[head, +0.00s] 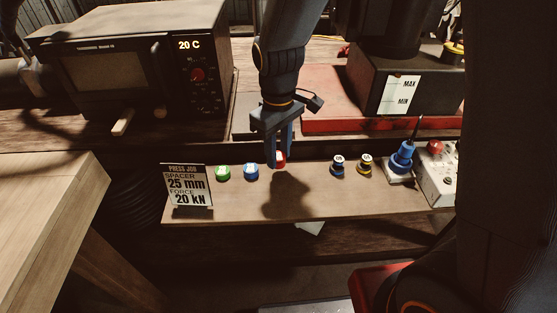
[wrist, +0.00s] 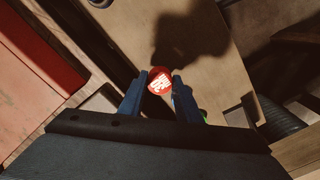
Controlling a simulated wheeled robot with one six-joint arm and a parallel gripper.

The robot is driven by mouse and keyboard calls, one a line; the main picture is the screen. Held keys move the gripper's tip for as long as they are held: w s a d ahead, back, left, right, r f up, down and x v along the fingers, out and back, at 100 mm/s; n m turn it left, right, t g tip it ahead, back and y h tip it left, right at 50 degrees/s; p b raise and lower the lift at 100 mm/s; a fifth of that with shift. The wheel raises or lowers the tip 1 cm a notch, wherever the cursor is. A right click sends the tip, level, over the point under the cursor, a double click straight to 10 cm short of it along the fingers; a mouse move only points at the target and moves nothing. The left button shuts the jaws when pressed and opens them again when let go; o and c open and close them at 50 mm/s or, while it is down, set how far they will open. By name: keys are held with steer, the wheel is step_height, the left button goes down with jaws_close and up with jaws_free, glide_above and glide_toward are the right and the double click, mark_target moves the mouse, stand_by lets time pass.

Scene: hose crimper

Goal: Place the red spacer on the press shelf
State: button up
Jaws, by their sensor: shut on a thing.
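The red spacer (wrist: 160,81) is a small red disc with white marking, seen from above in the wrist view. My gripper (wrist: 158,88) is shut on it, one blue finger on each side. In the head view, my gripper (head: 275,160) points down over the back part of the narrow wooden shelf (head: 240,205), and the red spacer (head: 280,158) shows partly behind a finger. Whether the spacer touches the shelf I cannot tell. The green spacer (head: 223,173) and the blue spacer (head: 251,172) stand on the shelf to the left of my gripper.
A sign reading 25 mm and 20 kN (head: 188,190) stands at the shelf's left end. Two small ringed parts (head: 338,166), a blue plug-like part (head: 402,158) and a box with a red button (head: 436,170) stand to the right. The shelf's front middle is clear.

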mark_target(278, 156)
steer(key=shift+f, duration=1.6)
steer(key=shift+f, duration=0.15)
steer(key=o, duration=1.2)
steer(key=shift+o, duration=0.2)
step_height(278, 156, up, 12)
steer(key=b, duration=0.2)
steer(key=s+d+f+m, duration=0.2)
steer(key=d+m, duration=0.1)
steer(key=d, duration=0.2)
steer(key=s+d+f+m, duration=0.2)
steer(key=s+d, duration=0.1)
steer(key=d, duration=0.2)
steer(key=s+d+f+m+t, duration=0.1)
steer(key=s+d+f+m, duration=0.1)
steer(key=d, duration=0.3)
steer(key=shift+s+f+m, duration=0.2)
steer(key=shift+s+m, duration=0.15)
steer(key=shift+m, duration=0.45)
